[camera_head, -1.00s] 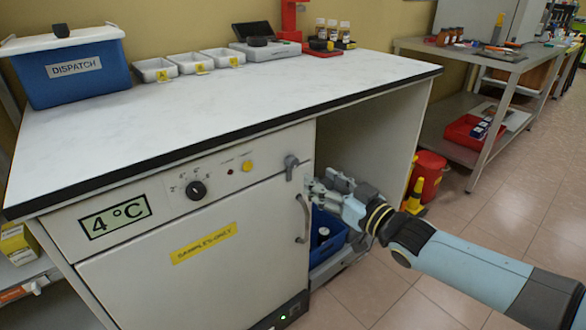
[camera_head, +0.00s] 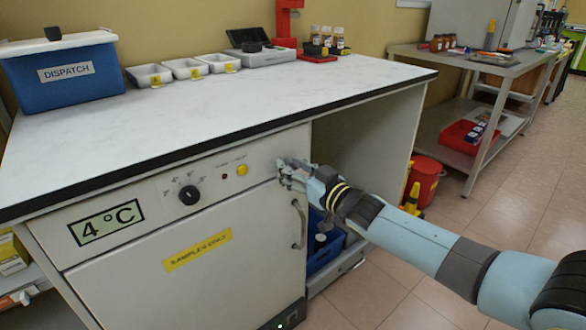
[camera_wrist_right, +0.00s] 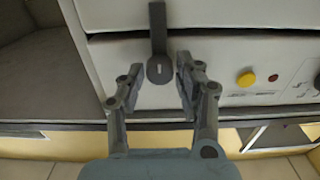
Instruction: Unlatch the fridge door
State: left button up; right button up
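The white fridge door (camera_head: 130,285) is shut under the worktop, with a yellow SAMPLES ONLY label and a curved grey handle (camera_head: 299,223). The grey latch (camera_wrist_right: 158,68) shows in the right wrist view, a round pivot with a straight arm across the door seam. In the head view my right gripper (camera_head: 288,172) covers the latch. In the right wrist view the right gripper (camera_wrist_right: 160,75) is open, one finger on each side of the latch's round end. I cannot tell whether either finger touches it. My left gripper is out of view.
A control panel with a black dial (camera_head: 189,195) and a yellow button (camera_head: 242,170) is left of the gripper. A blue crate (camera_head: 325,245) stands under the worktop, and a red bin (camera_head: 425,178) is farther right. The floor at right is free.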

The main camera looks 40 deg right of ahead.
grip_shut()
jog(key=shift+n, duration=0.3)
jog(key=n+b, duration=0.1)
jog(key=n, duration=0.5)
jog(key=n+b, duration=0.2)
jog(key=n, duration=0.3)
jog(key=n+b, duration=0.2)
jog(key=n, duration=0.4)
jog(key=shift+s+a+f+n, duration=0.1)
jog(key=shift+a+f+n, duration=0.05)
jog(key=shift+f+n, duration=0.15)
dwell(0.3)
